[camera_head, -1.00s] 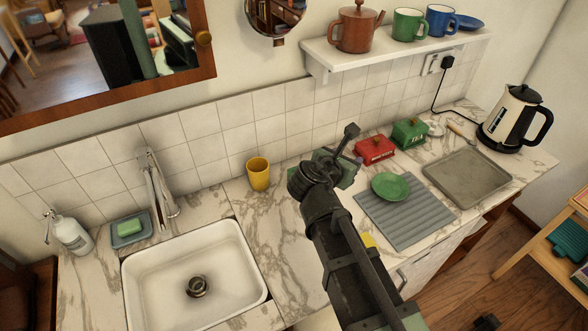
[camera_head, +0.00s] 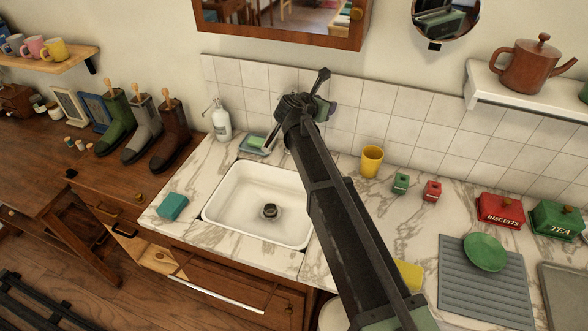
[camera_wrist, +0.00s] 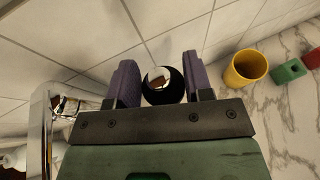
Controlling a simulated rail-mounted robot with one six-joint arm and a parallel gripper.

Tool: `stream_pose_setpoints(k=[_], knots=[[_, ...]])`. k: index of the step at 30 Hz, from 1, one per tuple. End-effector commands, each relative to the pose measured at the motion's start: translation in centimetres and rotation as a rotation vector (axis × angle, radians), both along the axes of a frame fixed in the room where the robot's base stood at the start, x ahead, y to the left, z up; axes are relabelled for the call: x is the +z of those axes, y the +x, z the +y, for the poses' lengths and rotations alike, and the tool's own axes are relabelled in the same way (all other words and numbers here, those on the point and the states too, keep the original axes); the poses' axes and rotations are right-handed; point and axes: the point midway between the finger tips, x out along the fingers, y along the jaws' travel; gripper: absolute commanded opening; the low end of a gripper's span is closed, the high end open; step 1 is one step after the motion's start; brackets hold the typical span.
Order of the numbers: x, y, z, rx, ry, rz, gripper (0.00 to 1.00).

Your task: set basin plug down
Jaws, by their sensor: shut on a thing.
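My gripper (camera_head: 318,106) is in front of the tiled wall, behind the right part of the white sink (camera_head: 232,213) and close to the tap. In the wrist view, its two purple fingers (camera_wrist: 162,84) are shut on a round black piece, the basin plug (camera_wrist: 153,97), with a shiny, mirror-like middle. The plug is not clearly seen in the head view. The sink is empty, with a dark drain (camera_head: 270,211) in its floor. The chrome tap (camera_wrist: 48,125) shows at the left of the wrist view and is mostly hidden by my arm in the head view.
A yellow cup (camera_head: 371,161) stands right of my gripper, beside small green (camera_head: 400,184) and red (camera_head: 433,191) boxes. A soap dispenser (camera_head: 221,121) and soap dish (camera_head: 252,143) stand behind the sink. A teal sponge (camera_head: 172,206) lies left.

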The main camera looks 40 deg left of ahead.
Motion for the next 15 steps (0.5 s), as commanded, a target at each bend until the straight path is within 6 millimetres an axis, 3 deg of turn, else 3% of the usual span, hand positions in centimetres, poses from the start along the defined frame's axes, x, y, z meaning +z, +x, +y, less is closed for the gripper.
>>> stream_pose_setpoints(k=[4, 7, 15], knots=[[-0.5, 0.0, 0.0, 0.004, -0.001, -0.001, 0.23], [-2.5, 0.0, 0.0, 0.004, -0.001, -0.001, 0.23], [-11.9, 0.0, 0.0, 0.004, -0.001, -0.001, 0.23]])
